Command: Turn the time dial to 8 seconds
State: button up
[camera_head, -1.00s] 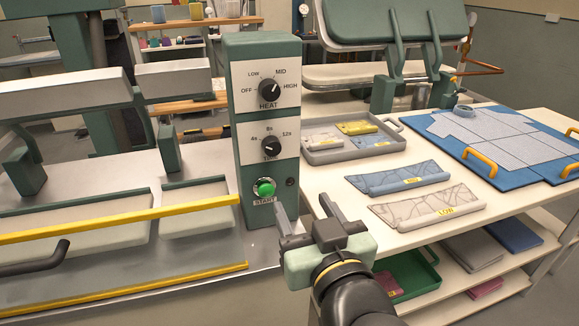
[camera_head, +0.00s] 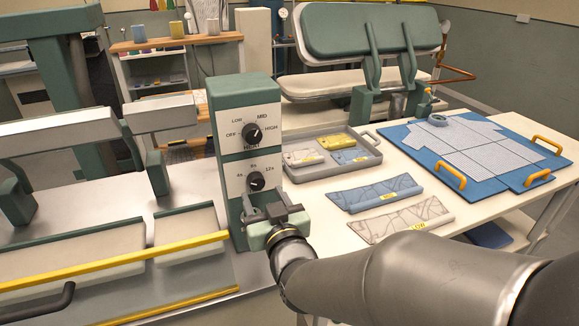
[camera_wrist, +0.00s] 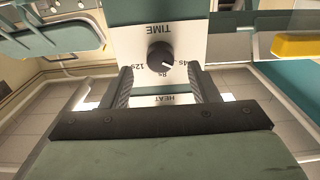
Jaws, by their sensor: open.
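The time dial (camera_head: 256,181) is a round black knob on the white lower plate of the green control box (camera_head: 243,88). In the wrist view the dial (camera_wrist: 160,56) appears upside down, with 12s at left, 8s below and 4s at right. Its white pointer line points right and slightly down, toward 4s. My gripper (camera_head: 263,203) is just in front of and below the dial. It is open and empty. In the wrist view its fingers (camera_wrist: 160,78) lie to either side of the dial, and I see no contact. The TIME label is hidden in the head view.
The heat dial (camera_head: 253,132) sits just above on the same box. Yellow-edged press plates (camera_head: 190,246) lie left of the box. A grey tray (camera_head: 330,166) and folded cloths (camera_head: 375,192) lie on the table to the right. The green start button is hidden behind my gripper.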

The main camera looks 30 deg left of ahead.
aim_at(258, 186)
jog(key=shift+p+x, duration=0.35)
jog(key=shift+x, duration=1.55)
jog(key=c, duration=1)
